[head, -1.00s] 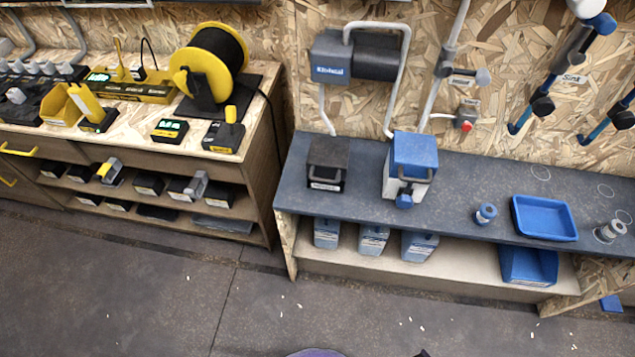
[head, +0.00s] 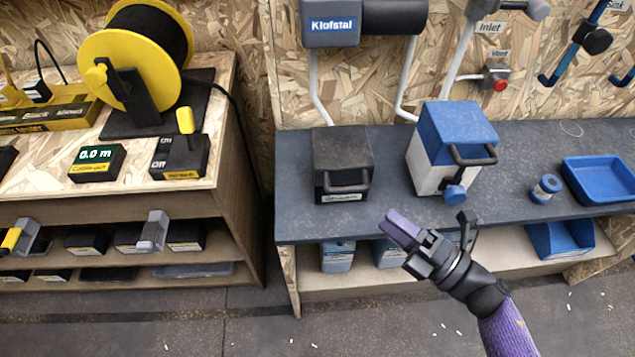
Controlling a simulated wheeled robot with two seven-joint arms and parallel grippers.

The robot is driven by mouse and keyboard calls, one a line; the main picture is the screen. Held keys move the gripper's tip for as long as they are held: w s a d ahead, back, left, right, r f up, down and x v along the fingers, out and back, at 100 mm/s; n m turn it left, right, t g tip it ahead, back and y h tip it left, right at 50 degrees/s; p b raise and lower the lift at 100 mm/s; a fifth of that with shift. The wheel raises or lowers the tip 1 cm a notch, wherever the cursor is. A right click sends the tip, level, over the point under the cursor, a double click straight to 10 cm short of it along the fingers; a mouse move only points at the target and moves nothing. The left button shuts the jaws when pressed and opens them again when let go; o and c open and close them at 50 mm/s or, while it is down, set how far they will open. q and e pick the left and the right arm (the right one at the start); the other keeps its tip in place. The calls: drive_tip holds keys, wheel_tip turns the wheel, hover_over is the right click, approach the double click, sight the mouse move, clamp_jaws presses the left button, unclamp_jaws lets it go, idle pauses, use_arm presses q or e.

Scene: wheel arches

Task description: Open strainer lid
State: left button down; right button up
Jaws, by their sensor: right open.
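A white box (head: 428,178) with a blue lid (head: 457,130) stands on the grey bench; the lid is down and has a dark handle (head: 474,155) on its front. A blue knob (head: 454,194) sticks out low on the box's front. To its left is a dark box (head: 342,155), closed, with a grey handle and a small label I cannot read. I cannot tell from labels which is the strainer. My right gripper (head: 434,226) is open and empty in front of the bench edge, below the blue-lidded box and apart from it. My left gripper is out of view.
Pipes and a valve with a red knob (head: 499,85) are on the wall behind. A yellow cable reel (head: 110,65) stands on the left bench.

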sight(349, 188)
drive_tip(key=b+x, duration=0.1)
drive_tip(key=x, duration=0.8)
drive_tip(key=shift+w+a+r, duration=0.15)
drive_tip(key=shift+r, duration=0.05)
drive_tip(key=c, duration=0.6)
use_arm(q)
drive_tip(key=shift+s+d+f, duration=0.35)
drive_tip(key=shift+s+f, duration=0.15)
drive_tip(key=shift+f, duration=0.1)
use_arm(e)
clamp_jaws()
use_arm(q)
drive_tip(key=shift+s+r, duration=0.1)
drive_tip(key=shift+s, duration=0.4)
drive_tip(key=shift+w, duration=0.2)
